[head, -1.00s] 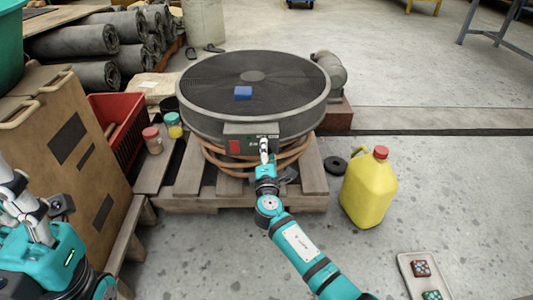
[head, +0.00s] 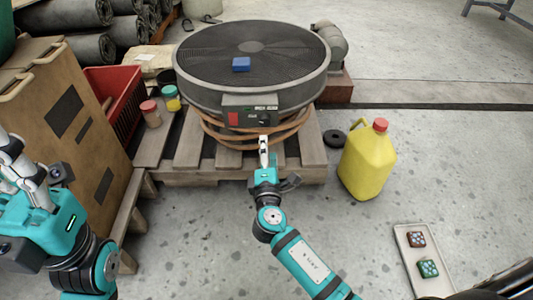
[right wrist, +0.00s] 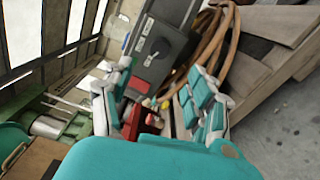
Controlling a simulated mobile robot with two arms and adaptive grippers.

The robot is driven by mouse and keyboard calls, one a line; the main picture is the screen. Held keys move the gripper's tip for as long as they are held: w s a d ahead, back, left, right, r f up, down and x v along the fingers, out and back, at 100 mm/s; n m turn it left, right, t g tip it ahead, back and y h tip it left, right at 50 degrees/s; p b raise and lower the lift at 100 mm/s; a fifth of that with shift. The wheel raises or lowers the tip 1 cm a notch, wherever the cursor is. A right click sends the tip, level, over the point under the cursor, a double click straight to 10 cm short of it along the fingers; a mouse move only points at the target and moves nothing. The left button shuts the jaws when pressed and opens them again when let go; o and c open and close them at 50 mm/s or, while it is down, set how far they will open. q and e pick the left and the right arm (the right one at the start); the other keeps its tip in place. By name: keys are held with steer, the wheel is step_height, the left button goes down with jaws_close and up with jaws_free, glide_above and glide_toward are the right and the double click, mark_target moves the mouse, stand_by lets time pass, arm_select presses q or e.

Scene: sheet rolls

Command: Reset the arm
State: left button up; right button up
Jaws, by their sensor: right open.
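My right gripper (head: 264,140) is in front of the control box (head: 236,101) on the side of the round dark drum (head: 195,62). In the right wrist view its fingers (right wrist: 160,100) are spread, with nothing held between them. The box also shows in the right wrist view (right wrist: 158,48), beyond the fingertips, with a dark knob and a red part. In the head view a gap shows between the fingertips and the box. My left gripper (head: 12,150) is at the left edge, partly cut off, and its jaw state is unclear.
The drum stands on a wooden pallet (head: 190,165) with a brown hose (head: 225,140) around its base. A blue block (head: 241,64) lies on top. A yellow jug (head: 367,162) and a tray (head: 428,288) are to the right. A red crate (head: 120,105) and wooden case (head: 65,150) are left.

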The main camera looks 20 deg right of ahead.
steer(key=shift+s+a, duration=0.15)
steer(key=shift+s, duration=0.3)
